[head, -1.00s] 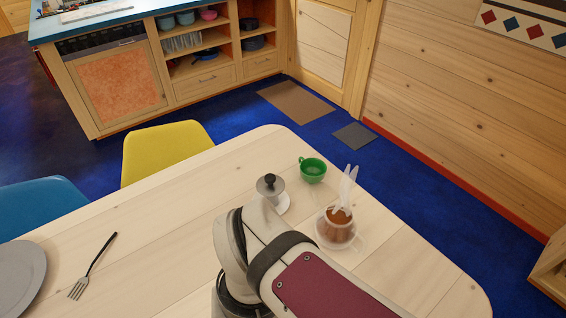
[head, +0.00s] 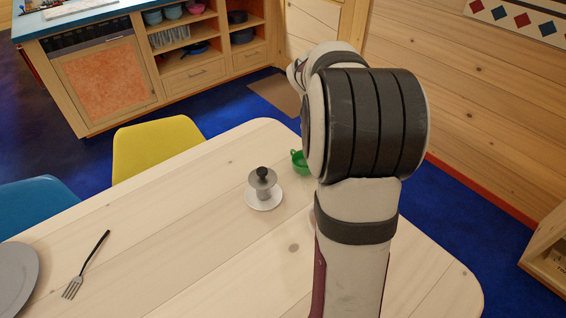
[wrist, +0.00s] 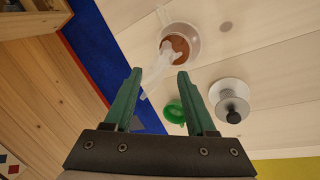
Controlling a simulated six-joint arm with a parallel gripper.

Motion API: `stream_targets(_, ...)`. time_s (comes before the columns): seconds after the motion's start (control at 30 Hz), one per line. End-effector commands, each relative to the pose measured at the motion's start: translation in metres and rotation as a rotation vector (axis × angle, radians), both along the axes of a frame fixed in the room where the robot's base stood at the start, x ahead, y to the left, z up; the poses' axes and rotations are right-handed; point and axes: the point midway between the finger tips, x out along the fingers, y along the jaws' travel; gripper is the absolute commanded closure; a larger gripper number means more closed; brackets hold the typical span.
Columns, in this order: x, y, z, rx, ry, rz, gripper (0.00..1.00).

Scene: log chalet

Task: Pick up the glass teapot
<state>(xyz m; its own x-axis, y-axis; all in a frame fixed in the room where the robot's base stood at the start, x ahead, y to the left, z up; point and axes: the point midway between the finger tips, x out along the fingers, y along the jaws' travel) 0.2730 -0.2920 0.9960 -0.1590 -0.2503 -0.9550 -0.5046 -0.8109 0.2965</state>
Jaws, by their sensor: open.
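The only clear glass vessel in view, which I take as the glass teapot (wrist: 181,42), holds brown contents and stands on the table at the top of the wrist view. Pale translucent wisps, perhaps steam, stretch from it toward the fingers. My gripper (wrist: 160,74) is open and empty, with green fingers apart. The vessel lies beyond the fingertips, slightly right of their middle, not between them. In the head view my arm hides the gripper and almost all of the vessel.
A green cup (wrist: 175,112) shows between the fingers, close to the right one; it also shows beside my arm in the head view (head: 299,162). A metal coffee filter (head: 262,182) stands on a white saucer (head: 264,205). A fork (head: 86,265) and grey plate (head: 18,280) lie left.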

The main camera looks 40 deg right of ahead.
Motion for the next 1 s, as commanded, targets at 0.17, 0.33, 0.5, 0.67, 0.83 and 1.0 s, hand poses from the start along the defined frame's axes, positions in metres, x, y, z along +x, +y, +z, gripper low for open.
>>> stream_targets(0.17, -0.006, -0.006, -0.032, 0.006, 0.004, -0.003, 0.44)
stream_targets(0.33, -0.014, -0.018, -0.078, 0.006, 0.002, -0.001, 0.44)
stream_targets(0.5, -0.017, -0.024, -0.101, 0.005, 0.0, -0.002, 0.44)
stream_targets(0.67, -0.024, -0.034, -0.13, 0.006, 0.001, -0.003, 0.44)
stream_targets(0.83, -0.027, -0.039, -0.149, 0.004, -0.002, -0.001, 0.44)
stream_targets(1.0, -0.026, -0.039, -0.15, 0.003, -0.002, -0.001, 0.44)
